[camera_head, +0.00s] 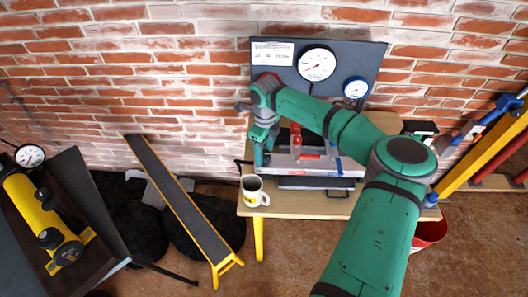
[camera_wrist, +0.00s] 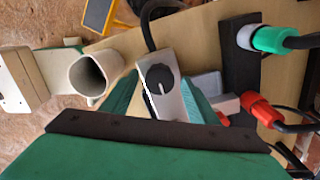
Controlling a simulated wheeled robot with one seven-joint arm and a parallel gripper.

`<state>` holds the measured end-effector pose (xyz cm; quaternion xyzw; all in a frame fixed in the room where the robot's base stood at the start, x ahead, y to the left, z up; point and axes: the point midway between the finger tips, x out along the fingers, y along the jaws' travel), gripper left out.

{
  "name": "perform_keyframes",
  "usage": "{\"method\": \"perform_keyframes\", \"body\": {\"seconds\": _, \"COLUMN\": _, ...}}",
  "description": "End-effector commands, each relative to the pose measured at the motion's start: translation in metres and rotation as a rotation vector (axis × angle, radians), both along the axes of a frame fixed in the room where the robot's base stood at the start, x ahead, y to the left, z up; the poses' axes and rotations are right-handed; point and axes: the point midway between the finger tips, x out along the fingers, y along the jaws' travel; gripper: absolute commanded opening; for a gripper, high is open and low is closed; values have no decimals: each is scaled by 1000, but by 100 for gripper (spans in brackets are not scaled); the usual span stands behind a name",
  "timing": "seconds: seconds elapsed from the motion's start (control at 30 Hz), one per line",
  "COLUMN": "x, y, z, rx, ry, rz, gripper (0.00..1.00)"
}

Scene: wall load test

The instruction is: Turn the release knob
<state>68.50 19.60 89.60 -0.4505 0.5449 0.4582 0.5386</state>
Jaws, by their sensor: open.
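A black release knob (camera_wrist: 158,80) with a white pointer line sits on a light grey housing (camera_wrist: 178,100) in the wrist view. My gripper (camera_wrist: 161,98) is open, with one green finger on each side of the housing and knob. I cannot tell whether the fingers touch either. In the head view my gripper (camera_head: 264,148) points down at the left end of a grey device (camera_head: 342,168) on the wooden table. The knob is hidden there behind the gripper.
A mug (camera_head: 252,189) stands close to my gripper at the table's (camera_head: 300,205) front left; it also shows in the wrist view (camera_wrist: 92,76). Red (camera_wrist: 262,110) and green (camera_wrist: 268,39) connectors with black cables lie to the right. A gauge panel (camera_head: 345,72) stands behind.

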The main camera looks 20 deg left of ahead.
Motion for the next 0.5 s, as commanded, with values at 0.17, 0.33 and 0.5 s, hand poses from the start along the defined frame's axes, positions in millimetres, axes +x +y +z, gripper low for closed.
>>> {"method": "perform_keyframes", "body": {"seconds": 0.17, "x": 2, "y": 0, "z": 27, "rx": 1, "ry": -4, "rz": 0, "gripper": 54}}
{"method": "perform_keyframes", "body": {"seconds": 0.33, "x": 2, "y": 0, "z": 60, "rx": 1, "ry": -3, "rz": 0, "gripper": 54}}
{"method": "perform_keyframes", "body": {"seconds": 0.5, "x": 2, "y": 0, "z": 86, "rx": 1, "ry": -2, "rz": 0, "gripper": 54}}
